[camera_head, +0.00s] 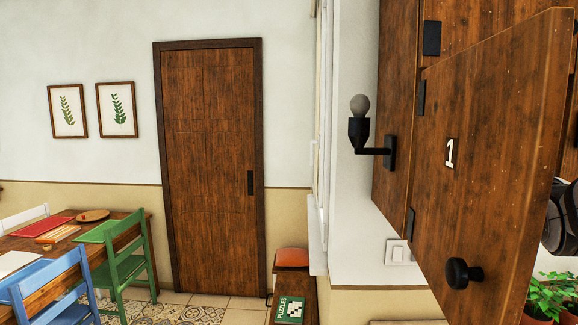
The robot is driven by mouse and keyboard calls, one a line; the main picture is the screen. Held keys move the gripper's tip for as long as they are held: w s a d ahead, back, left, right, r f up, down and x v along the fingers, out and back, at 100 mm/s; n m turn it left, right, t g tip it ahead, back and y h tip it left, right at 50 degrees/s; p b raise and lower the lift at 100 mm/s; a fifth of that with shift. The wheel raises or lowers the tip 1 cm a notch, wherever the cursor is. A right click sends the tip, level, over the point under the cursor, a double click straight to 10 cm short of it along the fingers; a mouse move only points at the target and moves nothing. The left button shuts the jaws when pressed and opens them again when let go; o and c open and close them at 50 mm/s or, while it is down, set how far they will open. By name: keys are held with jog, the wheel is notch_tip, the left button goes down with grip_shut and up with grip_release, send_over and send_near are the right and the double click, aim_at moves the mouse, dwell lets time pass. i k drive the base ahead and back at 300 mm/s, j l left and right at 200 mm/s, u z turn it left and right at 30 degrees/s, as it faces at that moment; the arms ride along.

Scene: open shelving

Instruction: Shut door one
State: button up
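Door one (490,165) is a brown wooden cabinet door with a white number 1 (450,153) and a round black knob (463,272) near its lower edge. It stands swung open, away from the wooden cabinet (397,110), with black hinges on its left side. A dark rounded part at the right edge, partly hidden behind the door, looks like a piece of my arm. My gripper's fingers do not show, and nothing visible touches the knob.
A black wall lamp (370,140) with a round bulb sticks out left of the cabinet. A closed room door (210,165), a table (35,243) with chairs, and a low wooden bench (308,290) are farther back.

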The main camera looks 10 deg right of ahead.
aim_at(490, 113)
jog(key=k, duration=1)
